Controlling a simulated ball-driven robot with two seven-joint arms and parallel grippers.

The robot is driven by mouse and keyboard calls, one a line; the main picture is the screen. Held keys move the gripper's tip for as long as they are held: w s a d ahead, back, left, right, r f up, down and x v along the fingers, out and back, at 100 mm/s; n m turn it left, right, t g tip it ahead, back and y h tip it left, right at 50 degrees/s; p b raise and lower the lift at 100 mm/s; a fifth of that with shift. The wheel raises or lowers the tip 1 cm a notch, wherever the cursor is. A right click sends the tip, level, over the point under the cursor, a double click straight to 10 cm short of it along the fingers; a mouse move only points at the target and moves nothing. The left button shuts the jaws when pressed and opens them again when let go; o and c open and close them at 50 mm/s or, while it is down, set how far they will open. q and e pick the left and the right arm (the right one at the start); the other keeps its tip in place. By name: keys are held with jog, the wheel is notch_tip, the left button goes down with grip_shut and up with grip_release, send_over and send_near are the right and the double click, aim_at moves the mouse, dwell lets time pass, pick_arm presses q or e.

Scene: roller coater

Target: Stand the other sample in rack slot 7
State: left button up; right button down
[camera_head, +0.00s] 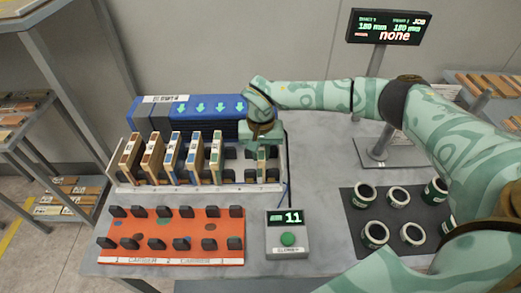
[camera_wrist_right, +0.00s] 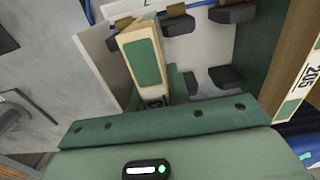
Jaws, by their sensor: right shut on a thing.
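The white sample rack (camera_head: 165,187) stands in front of the blue coater (camera_head: 205,110), with several panels upright in its left slots. My right gripper (camera_head: 262,148) is over the rack's right end. It is shut on a sample (camera_wrist_right: 140,55), a pale panel with a green patch on its edge. In the wrist view the sample stands among the rack's dark holders, beside a rack label that looks like 7. Its lower end is hidden, so I cannot tell whether it is seated. A neighbouring panel (camera_wrist_right: 300,88) stands to the right. My left gripper is not in view.
An orange carrier (camera_head: 170,240) with dark clips lies in front of the rack. A grey box (camera_head: 287,240) with a green button reads 11. Several cans stand on a dark mat (camera_head: 375,213) at right. A display (camera_head: 388,27) stands behind them.

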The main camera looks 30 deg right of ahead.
jog(key=shift+f, duration=0.1)
jog(key=c, duration=0.8)
grip_release()
jog(key=shift+c, duration=0.2)
notch_tip(320, 180, up, 8)
jog(key=p, duration=0.6)
jog(key=shift+p, duration=0.35)
